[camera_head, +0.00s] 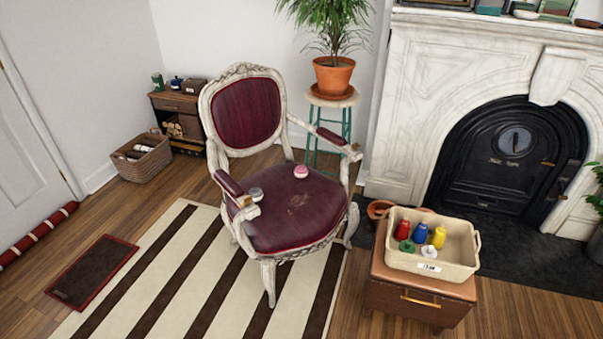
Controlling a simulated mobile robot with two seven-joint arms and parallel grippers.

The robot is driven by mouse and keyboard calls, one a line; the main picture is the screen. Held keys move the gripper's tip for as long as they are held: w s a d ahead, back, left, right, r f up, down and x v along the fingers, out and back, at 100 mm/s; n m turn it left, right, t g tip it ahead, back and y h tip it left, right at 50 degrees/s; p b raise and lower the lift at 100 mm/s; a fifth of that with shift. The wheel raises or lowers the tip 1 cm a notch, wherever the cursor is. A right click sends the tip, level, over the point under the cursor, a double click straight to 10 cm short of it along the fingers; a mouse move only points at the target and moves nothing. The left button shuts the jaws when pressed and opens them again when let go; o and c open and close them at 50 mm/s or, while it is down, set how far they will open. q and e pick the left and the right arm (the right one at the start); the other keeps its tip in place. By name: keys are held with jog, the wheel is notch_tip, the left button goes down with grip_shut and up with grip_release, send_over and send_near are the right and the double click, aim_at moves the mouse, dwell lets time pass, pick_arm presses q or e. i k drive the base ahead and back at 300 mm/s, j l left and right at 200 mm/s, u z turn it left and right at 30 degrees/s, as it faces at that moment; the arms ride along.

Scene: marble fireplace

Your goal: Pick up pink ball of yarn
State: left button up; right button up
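A small pink ball of yarn (301,171) with a paler lower part rests on the dark red seat of the armchair (305,217), toward the back right of the seat. A grey ball (256,194) sits on the same seat at the left, close to the left armrest. The two balls are apart. Neither of my grippers shows in the head view, so nothing is seen touching the pink ball.
A cream bin (462,262) with colored spools stands on a brown box (388,289) at the right. A plant stool (333,99) is behind the chair. A basket (142,160) stands at the left. The striped rug (168,262) in front is clear.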

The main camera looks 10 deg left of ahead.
aim_at(300, 171)
jog(key=i+j+z, duration=0.1)
jog(key=j, duration=0.35)
jog(key=i+j+z, duration=0.15)
jog(key=i+j, duration=0.15)
jog(key=j, duration=0.2)
jog(key=i+j+z, duration=0.1)
jog(key=j, duration=0.4)
jog(key=i+j+z, duration=0.1)
jog(key=i+j, duration=0.15)
jog(key=j, duration=0.3)
jog(key=i+j+z, duration=0.1)
jog(key=j, duration=0.4)
jog(key=i+j+z, duration=0.15)
jog(key=j, duration=0.4)
jog(key=i+j+z, duration=0.1)
jog(key=j, duration=0.45)
